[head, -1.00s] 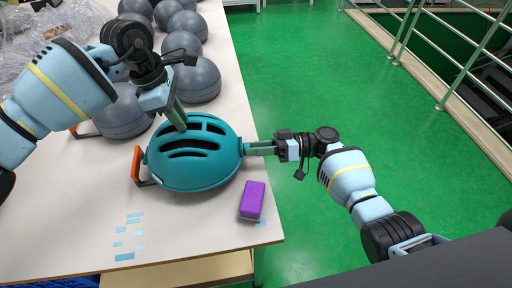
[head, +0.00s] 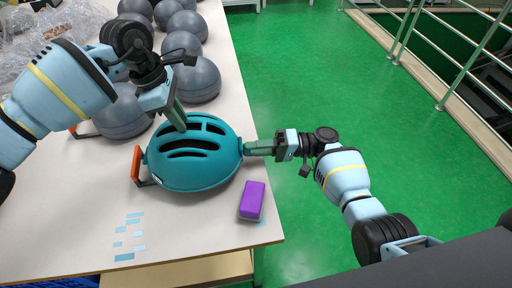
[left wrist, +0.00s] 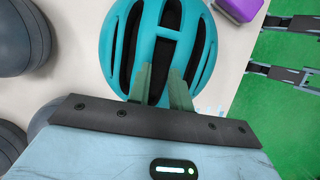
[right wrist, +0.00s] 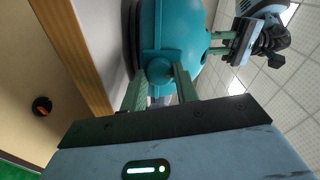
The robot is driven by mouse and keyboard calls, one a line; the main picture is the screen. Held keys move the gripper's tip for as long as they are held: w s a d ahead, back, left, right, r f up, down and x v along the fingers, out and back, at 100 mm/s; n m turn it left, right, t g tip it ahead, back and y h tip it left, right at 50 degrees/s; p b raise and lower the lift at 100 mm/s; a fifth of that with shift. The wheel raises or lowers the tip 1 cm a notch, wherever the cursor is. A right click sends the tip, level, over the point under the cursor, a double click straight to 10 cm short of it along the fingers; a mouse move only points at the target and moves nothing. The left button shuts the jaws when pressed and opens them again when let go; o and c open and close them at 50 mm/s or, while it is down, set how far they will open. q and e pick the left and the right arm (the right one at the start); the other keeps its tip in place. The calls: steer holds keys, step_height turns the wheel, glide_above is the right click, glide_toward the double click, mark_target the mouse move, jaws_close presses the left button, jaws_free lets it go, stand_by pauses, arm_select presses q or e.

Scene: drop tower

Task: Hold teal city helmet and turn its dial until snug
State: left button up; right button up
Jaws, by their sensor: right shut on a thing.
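The teal city helmet (head: 195,165) sits on the white table near its right edge, its vents facing up. My left gripper (head: 183,128) reaches down onto its top; in the left wrist view its two fingers (left wrist: 164,75) stand apart at a helmet rib between vents. Whether they press on the rib is unclear. My right gripper (head: 246,149) comes in level from the right, shut on the dial at the helmet's end. In the right wrist view the round teal dial (right wrist: 159,72) lies between the fingers, which partly cover it.
A purple block (head: 252,200) lies close to the helmet at the table's right edge. An orange-handled thing (head: 137,165) shows at the helmet's left. Several grey balls (head: 198,80) fill the far table. Blue strips (head: 130,237) lie in front. Green floor (head: 310,80) is clear at right.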

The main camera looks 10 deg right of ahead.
steer(key=shift+m, duration=0.4)
steer(key=o, duration=1)
steer(key=shift+f, duration=0.1)
steer(key=d, duration=0.8)
steer(key=s+d, duration=0.1)
steer(key=d, duration=0.3)
